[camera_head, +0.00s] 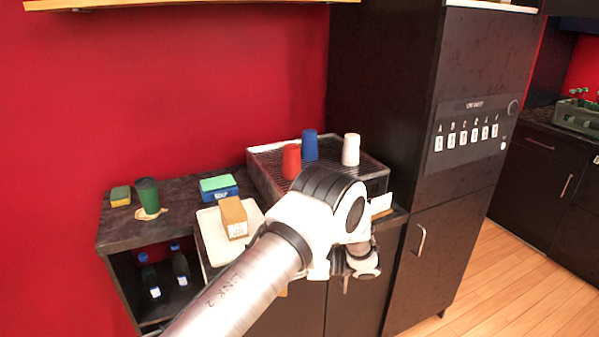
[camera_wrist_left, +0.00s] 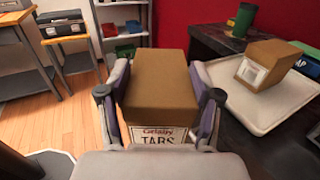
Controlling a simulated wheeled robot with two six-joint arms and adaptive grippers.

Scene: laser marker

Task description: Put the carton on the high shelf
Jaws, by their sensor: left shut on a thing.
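In the left wrist view my left gripper (camera_wrist_left: 160,92) is shut on a brown carton (camera_wrist_left: 164,72), one finger along each side. A white label reading "TABS" shows on the carton's near face. In the head view my arm hides this gripper and most or all of its carton. A second brown carton (camera_head: 233,214) with a white label sits on a white tray (camera_head: 212,245); it also shows in the left wrist view (camera_wrist_left: 268,62), to the right of my gripper. A high wooden shelf (camera_head: 170,4) runs along the top of the red wall. My right gripper is in neither view.
A dark counter (camera_head: 125,231) holds a green cup (camera_head: 147,194), a sponge (camera_head: 120,196) and a blue box (camera_head: 219,187). A wire rack (camera_head: 268,160) carries red, blue and white cups. A tall dark cabinet (camera_head: 395,90) stands right of it. The wall below the shelf is clear.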

